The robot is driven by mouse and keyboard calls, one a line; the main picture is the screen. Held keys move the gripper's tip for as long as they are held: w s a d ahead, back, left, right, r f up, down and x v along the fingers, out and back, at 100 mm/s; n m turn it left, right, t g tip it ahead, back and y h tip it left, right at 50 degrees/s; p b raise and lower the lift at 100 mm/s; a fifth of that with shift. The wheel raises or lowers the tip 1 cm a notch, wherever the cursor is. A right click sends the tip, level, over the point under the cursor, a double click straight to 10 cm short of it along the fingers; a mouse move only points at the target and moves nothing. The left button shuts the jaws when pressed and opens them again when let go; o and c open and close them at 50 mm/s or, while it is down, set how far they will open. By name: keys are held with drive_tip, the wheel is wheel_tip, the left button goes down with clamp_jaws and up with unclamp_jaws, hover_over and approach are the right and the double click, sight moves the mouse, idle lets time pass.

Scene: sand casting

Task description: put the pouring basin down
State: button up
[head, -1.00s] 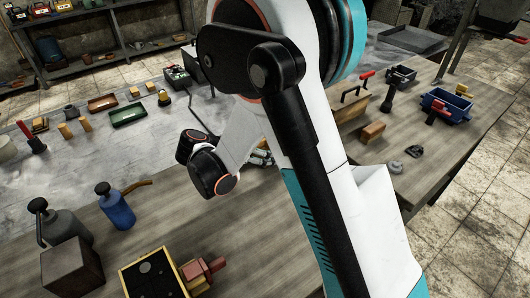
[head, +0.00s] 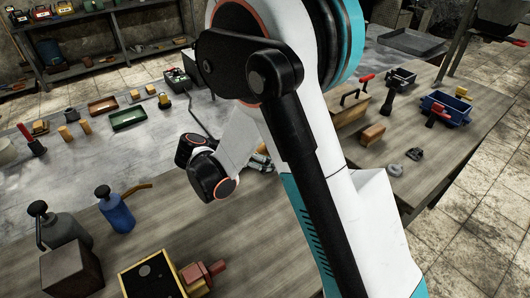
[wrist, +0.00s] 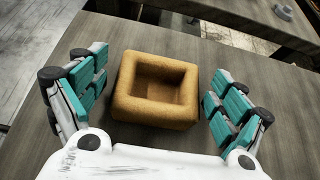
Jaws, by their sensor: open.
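The pouring basin (wrist: 155,108) is a tan, grainy square block with a square hollow in its top. In the wrist view it sits upright on the wooden table (wrist: 190,38). My gripper (wrist: 160,95) is open, with one teal-padded finger to the left of the basin and one to the right. A gap shows between each finger and the basin. In the head view my own arm hides most of the gripper and the basin.
In the head view a blue bottle (head: 117,210), a dark block (head: 72,272) and a yellow-edged box (head: 150,275) stand at the lower left. A wooden block (head: 374,134) and a blue tray (head: 445,107) lie on the right. Bare table surrounds the basin.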

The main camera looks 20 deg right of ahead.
drive_tip(key=p+v, duration=0.4)
drive_tip(key=v, duration=0.7)
drive_tip(key=shift+s+a+r, duration=0.1)
drive_tip(key=shift+a+r, duration=0.05)
drive_tip(key=shift+a, duration=0.25)
